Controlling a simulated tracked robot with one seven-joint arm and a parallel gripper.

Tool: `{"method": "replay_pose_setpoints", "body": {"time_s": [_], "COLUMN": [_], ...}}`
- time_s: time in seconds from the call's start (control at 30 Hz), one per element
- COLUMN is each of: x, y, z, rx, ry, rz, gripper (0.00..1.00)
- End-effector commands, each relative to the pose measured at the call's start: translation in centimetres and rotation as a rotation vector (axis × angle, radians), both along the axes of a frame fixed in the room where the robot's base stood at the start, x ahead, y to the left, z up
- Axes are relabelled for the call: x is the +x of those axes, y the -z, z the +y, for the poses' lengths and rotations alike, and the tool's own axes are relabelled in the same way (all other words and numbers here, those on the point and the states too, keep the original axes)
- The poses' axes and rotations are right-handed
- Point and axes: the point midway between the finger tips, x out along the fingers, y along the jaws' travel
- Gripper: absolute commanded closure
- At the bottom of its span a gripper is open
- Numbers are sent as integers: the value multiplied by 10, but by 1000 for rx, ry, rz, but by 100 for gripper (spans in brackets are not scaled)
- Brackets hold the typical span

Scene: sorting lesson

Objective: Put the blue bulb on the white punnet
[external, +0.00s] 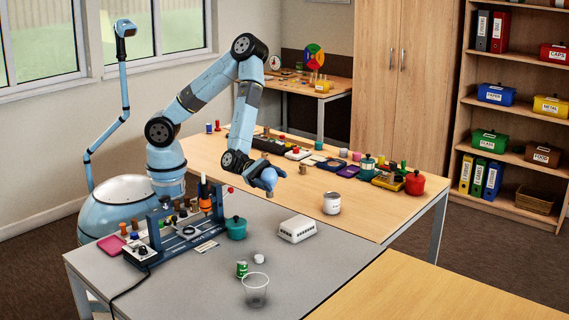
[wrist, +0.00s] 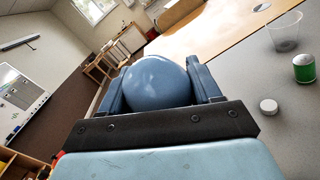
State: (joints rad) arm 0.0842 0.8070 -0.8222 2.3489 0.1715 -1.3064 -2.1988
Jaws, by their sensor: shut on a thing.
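The blue bulb (wrist: 157,82) is round and sits between the two fingers of my gripper (wrist: 158,85) in the wrist view. My gripper (external: 269,180) is shut on it. In the external view the blue bulb (external: 268,176) is small and partly covered by the fingers, held in the air above the tables. The white punnet (external: 297,229) lies on the grey table (external: 320,265), below and a little right of my gripper, apart from it. It looks upturned, with slots in its side and a flat top with nothing on it. The punnet does not show in the wrist view.
A teal pot (external: 236,228) stands left of the punnet. A white tin (external: 332,203) stands to its right on the wooden table. A green can (external: 242,269), a small white lid (external: 259,258) and a clear cup (external: 256,290) stand in front. A tool rack (external: 190,237) stands at left.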

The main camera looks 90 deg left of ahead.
Motion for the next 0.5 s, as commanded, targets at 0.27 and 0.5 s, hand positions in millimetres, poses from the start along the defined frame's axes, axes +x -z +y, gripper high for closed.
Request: {"method": "replay_pose_setpoints", "body": {"time_s": [0.27,0.5], "x": [-8,-17], "y": [-14,-19], "z": [68,98], "rx": [2,5], "ry": [15,26], "rz": [3,7], "gripper": [54,54]}}
